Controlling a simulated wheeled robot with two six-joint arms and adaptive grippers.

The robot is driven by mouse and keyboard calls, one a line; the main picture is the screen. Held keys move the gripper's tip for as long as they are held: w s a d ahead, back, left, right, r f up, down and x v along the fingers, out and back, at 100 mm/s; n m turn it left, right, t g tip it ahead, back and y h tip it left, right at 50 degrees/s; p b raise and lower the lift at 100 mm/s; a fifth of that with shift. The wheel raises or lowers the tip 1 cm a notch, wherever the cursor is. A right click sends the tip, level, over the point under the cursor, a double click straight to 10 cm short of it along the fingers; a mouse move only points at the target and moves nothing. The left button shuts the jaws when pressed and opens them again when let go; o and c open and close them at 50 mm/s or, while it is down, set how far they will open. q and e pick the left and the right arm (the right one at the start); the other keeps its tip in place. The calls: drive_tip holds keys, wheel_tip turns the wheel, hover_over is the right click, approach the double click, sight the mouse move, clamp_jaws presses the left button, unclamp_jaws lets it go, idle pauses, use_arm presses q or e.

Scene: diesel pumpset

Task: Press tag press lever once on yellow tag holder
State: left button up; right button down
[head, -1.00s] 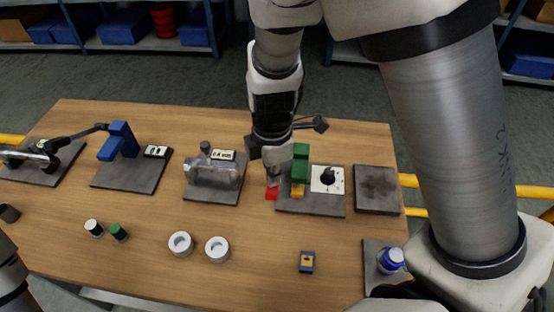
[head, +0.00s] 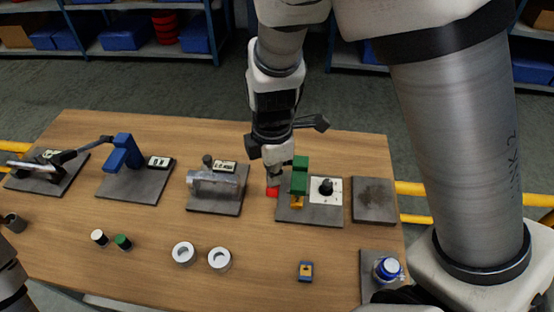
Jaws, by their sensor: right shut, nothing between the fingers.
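The tag press is a green block (head: 300,181) on a dark grey plate (head: 310,215), right of the table's middle. The yellow tag holder (head: 297,202) shows under the green block. A red piece (head: 272,192), which looks like the press lever's end, sticks out left of the green block. My right gripper (head: 273,180) points down right above the red piece, shut and empty. It seems to touch the red piece, but I cannot tell for certain. The rest of the lever is hidden. My left gripper is not in view.
A white dial panel (head: 326,190) is on the same plate. A metal fixture (head: 214,184) stands to the left and a bare dark plate (head: 374,200) to the right.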

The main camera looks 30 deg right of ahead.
wheel_tip(320, 180, up, 7)
drive_tip(key=p, duration=0.5)
drive_tip(key=shift+w+d, duration=0.25)
drive_tip(key=shift+w, duration=0.05)
